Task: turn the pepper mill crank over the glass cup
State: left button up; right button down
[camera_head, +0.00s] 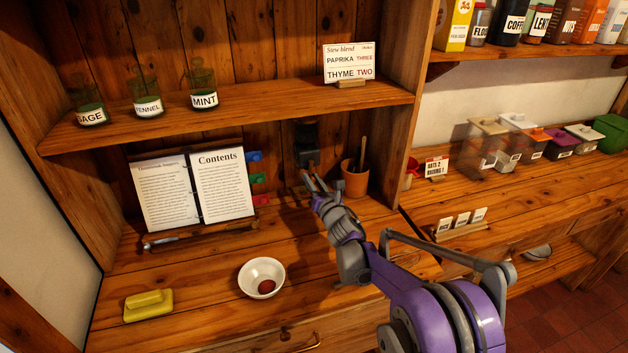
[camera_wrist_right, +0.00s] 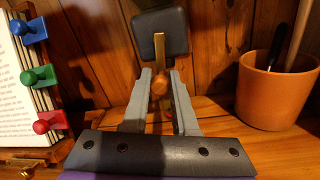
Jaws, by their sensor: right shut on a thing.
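The pepper mill (camera_head: 306,133) is a dark block against the back wall, between the open book and the terracotta pot. In the right wrist view the dark block (camera_wrist_right: 160,32) has a brass crank arm (camera_wrist_right: 160,52) hanging down its front, with a round wooden knob (camera_wrist_right: 159,84) at the lower end. My right gripper (camera_head: 313,182) reaches in below the mill. In the right wrist view its grey fingers (camera_wrist_right: 160,87) are shut on the crank knob, one on each side. I cannot make out a glass cup below the mill. My left gripper is not in view.
The terracotta pot (camera_head: 355,181) holding sticks stands close right of my gripper. The book (camera_head: 191,190), with coloured pegs beside it, is to the left. A white bowl (camera_head: 261,288) and a yellow butter-like dish (camera_head: 148,310) sit in front. A shelf (camera_head: 240,113) with labelled jars runs above.

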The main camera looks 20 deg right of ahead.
jog(key=r+m+p, duration=0.1)
jog(key=r+m, duration=0.1)
jog(key=m, duration=0.7)
jog(key=a+r+m+h+p, duration=0.1)
jog(key=r+m, duration=0.2)
jog(key=m, duration=0.6)
jog(key=a+r+m+h+p, duration=0.1)
jog(key=r+m, duration=0.1)
jog(key=m, duration=0.6)
jog(key=shift+a+r+m, duration=0.2)
jog(key=shift+a+m, duration=0.05)
jog(key=shift+m, duration=0.15)
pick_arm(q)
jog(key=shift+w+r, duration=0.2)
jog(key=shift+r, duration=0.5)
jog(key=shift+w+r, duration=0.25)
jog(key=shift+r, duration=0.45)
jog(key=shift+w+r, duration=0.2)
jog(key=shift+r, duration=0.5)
pick_arm(e)
jog(key=shift+d+r+m+h, duration=0.15)
jog(key=shift+d+r+m, duration=0.1)
jog(key=shift+m, duration=0.5)
jog(key=shift+d+r+m+h, duration=0.1)
jog(key=shift+d+m+h, duration=0.1)
jog(key=shift+m, duration=0.55)
jog(key=c, duration=0.7)
grip_release()
